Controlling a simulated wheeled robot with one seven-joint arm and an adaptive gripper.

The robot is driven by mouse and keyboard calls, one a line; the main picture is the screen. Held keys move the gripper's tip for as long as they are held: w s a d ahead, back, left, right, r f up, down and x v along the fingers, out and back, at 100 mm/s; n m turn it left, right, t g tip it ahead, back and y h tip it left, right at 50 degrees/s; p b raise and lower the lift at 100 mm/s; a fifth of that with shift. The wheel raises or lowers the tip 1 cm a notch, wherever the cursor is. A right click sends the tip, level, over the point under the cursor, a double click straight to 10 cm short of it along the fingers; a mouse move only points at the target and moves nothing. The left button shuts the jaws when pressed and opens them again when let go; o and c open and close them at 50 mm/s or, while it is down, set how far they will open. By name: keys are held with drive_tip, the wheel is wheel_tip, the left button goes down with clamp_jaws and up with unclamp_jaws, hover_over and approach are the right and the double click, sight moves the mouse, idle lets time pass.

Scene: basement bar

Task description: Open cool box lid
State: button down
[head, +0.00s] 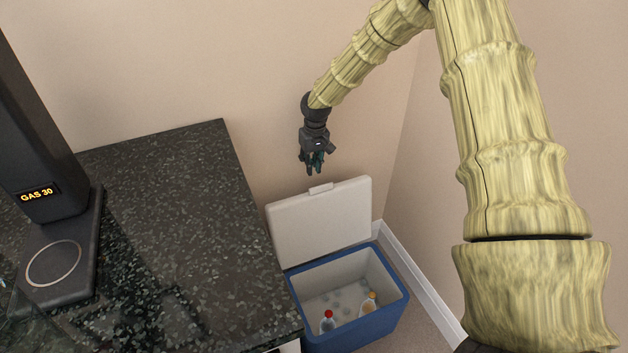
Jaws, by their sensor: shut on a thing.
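The cool box (352,332) is blue with a pale inside and stands on the floor in the corner, right of the counter. Its white lid (325,222) stands raised and tilted back at the box's rear edge, with a small handle (320,188) on its upper edge. The box is open, and its inside shows. My gripper (313,168) points down just above the handle in the picture, with a small gap between fingertips and handle. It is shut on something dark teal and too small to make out.
A bottle with a red cap (327,321) and one with a yellow cap (370,301) stand inside the box. The dark speckled counter (205,215) is close on the left, bearing a black machine (40,150). Walls enclose the corner behind and to the right.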

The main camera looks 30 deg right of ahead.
wheel_tip(320, 180, down, 8)
drive_tip(key=w+d, duration=0.1)
drive_tip(key=w, duration=0.1)
drive_tip(key=shift+d+f, duration=0.2)
drive_tip(key=shift+d, duration=0.05)
idle(0.3)
drive_tip(key=shift+s, duration=0.1)
drive_tip(key=s+r+p, duration=0.1)
drive_tip(key=s+p, duration=0.2)
drive_tip(key=s, duration=0.4)
drive_tip(key=shift+s+a+r+p, duration=0.15)
drive_tip(key=shift+a+r+p, duration=0.05)
drive_tip(key=shift+r+p, duration=0.2)
drive_tip(key=s+r+p, duration=0.3)
drive_tip(key=r+p, duration=0.4)
drive_tip(key=r, duration=0.2)
drive_tip(key=shift+r, duration=0.25)
